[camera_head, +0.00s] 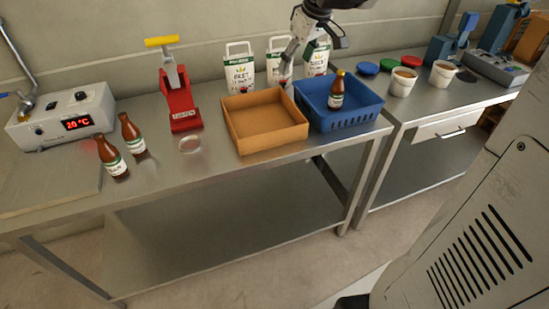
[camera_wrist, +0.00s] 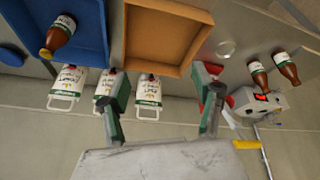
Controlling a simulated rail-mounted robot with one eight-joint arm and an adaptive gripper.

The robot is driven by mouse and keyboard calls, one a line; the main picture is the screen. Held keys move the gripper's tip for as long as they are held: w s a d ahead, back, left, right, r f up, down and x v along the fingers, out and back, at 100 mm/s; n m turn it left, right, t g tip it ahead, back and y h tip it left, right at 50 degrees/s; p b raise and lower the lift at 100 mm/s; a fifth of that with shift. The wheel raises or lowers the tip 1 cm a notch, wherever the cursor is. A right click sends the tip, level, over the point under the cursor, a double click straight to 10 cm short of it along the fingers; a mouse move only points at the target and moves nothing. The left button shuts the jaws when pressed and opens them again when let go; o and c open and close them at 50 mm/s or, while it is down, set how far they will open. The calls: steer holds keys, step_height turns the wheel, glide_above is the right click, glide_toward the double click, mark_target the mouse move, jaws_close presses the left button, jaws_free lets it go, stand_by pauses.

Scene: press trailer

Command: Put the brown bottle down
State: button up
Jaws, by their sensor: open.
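A brown bottle (camera_head: 336,94) with a white label and a yellow cap is inside the blue crate (camera_head: 352,119), roughly upright. It also shows in the wrist view (camera_wrist: 60,36) in the blue crate (camera_wrist: 92,22), off to the left of my fingers. My gripper (camera_head: 314,48) is open and empty, above the back of the table near the white cartons. In the wrist view its two fingers (camera_wrist: 165,88) stand wide apart with nothing held between them. Two more brown bottles, one nearer (camera_head: 113,160) and one behind it (camera_head: 132,137), stand on the left of the table.
An orange tray (camera_head: 262,145), empty, sits left of the blue crate. White cartons (camera_head: 239,72) stand behind it. A red press (camera_head: 180,103), a glass dish (camera_head: 190,145) and a heater box (camera_head: 65,121) are further left. Two white cups (camera_head: 402,84) stand on the right-hand table.

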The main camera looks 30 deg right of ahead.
steer(key=s+a+f+m+t, duration=0.1)
steer(key=s+a+f, duration=0.3)
steer(key=s+a, duration=0.4)
steer(key=s+a+f+m+t, duration=0.1)
steer(key=s+a+f, duration=0.3)
steer(key=s+a, duration=0.5)
steer(key=s+m, duration=0.1)
steer(key=s, duration=0.4)
steer(key=shift+s+f+m+t+h, duration=0.25)
steer(key=shift+m+t+h, duration=0.05)
steer(key=shift+t, duration=0.1)
steer(key=shift+f+b, duration=0.7)
